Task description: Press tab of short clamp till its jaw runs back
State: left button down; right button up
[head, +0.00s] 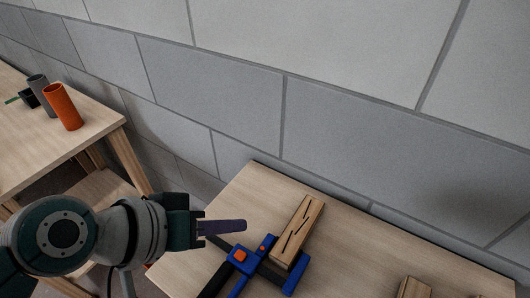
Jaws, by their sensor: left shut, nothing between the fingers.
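A blue and black clamp (243,262) lies on the near table, its lower end cut off by the picture's bottom edge. It has a square orange tab (240,255) on its blue body and a smaller orange spot to the right of that. I cannot tell whether all the blue parts belong to one clamp. My left gripper (242,226) comes in from the left, its purple-grey fingers shut and empty. In the picture its tips are above the orange tab; they seem apart from it, but the height gap is unclear. My right gripper is not in view.
A wooden block with dark slots (298,230) lies against the clamp's right side. Another wooden piece (413,288) is at the table's front right. The table (355,245) is bare between them. A grey block wall stands behind. A second table at left holds orange (63,107) and grey cylinders.

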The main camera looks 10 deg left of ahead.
pick_arm(q)
jog(key=b, duration=0.7)
send_over(236, 262)
notch_tip(236, 262, down, 7)
jog(key=shift+f, duration=0.45)
dwell(1.1)
jog(key=shift+f+b, duration=0.35)
jog(key=shift+f, duration=0.05)
jog(key=shift+f+b, duration=0.4)
jog(key=shift+f, duration=0.1)
dwell(0.6)
jog(key=shift+r, duration=0.1)
jog(key=shift+r+p, duration=0.8)
jog(key=shift+p, duration=0.2)
jog(key=shift+r, duration=0.1)
